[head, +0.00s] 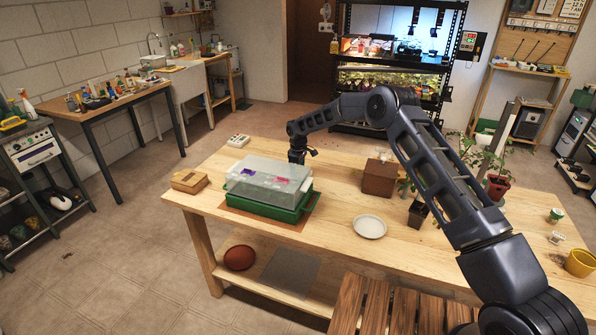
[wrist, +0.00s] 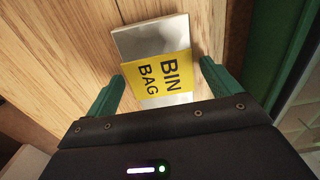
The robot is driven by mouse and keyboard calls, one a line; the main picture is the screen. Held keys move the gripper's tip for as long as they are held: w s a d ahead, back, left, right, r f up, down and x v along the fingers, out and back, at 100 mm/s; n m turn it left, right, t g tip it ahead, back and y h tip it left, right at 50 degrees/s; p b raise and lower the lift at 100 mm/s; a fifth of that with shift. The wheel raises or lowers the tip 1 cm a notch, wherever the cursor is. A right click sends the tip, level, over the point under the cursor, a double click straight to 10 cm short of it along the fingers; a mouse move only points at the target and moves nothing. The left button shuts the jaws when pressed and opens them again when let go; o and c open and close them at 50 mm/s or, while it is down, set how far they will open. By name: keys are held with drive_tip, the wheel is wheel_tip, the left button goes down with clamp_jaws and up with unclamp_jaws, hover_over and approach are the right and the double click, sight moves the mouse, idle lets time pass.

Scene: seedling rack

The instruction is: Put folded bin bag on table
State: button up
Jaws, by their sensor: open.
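The folded bin bag (wrist: 150,42) is a flat pale-grey packet with a yellow band reading "BIN BAG". In the wrist view it lies over light wood planks, apparently on the wooden table (head: 330,200). My gripper (wrist: 161,76) is open, with one green finger on each side of the bag at its yellow band. I cannot tell whether the fingers touch it. In the head view my gripper (head: 298,157) is low over the table's far side, behind the clear-lidded green tray. The bag is hidden there.
The green tray with clear lid (head: 268,183) is close to my gripper. A brown box (head: 379,178), white plate (head: 369,227), small pots and a yellow cup (head: 580,263) stand further right. A white device (head: 238,141) lies at the far left edge. The table's middle has free room.

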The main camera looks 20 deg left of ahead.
drive_tip(key=shift+r, duration=0.1)
wheel_tip(320, 180, up, 12)
idle(0.5)
drive_tip(key=shift+r, duration=0.1)
